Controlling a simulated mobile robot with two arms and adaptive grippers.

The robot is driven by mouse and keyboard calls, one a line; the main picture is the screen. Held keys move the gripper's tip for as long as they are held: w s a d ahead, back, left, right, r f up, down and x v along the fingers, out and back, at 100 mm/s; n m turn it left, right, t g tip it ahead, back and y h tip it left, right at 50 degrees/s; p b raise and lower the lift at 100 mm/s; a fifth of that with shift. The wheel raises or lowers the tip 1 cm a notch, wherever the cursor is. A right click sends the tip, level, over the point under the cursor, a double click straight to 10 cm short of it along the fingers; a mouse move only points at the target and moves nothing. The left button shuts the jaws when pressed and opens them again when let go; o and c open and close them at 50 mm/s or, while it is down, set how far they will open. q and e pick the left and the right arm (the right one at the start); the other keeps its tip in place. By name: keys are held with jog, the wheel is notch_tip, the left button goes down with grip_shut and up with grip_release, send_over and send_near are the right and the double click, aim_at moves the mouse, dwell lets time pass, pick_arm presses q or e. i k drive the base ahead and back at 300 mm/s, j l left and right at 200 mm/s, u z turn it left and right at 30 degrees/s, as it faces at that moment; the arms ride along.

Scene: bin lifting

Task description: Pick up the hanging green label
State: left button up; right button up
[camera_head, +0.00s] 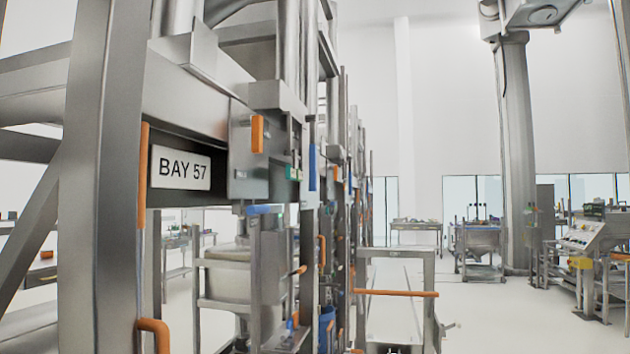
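I cannot make out a hanging green label for certain. Neither of my grippers can be made out in the head view.
A steel frame (92,180) with a "BAY 57" sign (180,168) and orange handles (154,333) fills the left. A low metal frame with an orange bar (396,293) stands at the centre. A control console (590,235) is at the right. Open white floor (500,318) lies between.

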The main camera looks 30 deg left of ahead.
aim_at(301, 171)
jog(key=i+u, duration=0.45)
jog(key=i+l+u, duration=0.15)
jog(key=u, duration=0.25)
jog(key=i+l+u, duration=0.3)
jog(key=u, duration=0.15)
jog(key=i+l, duration=0.05)
jog(key=i, duration=0.05)
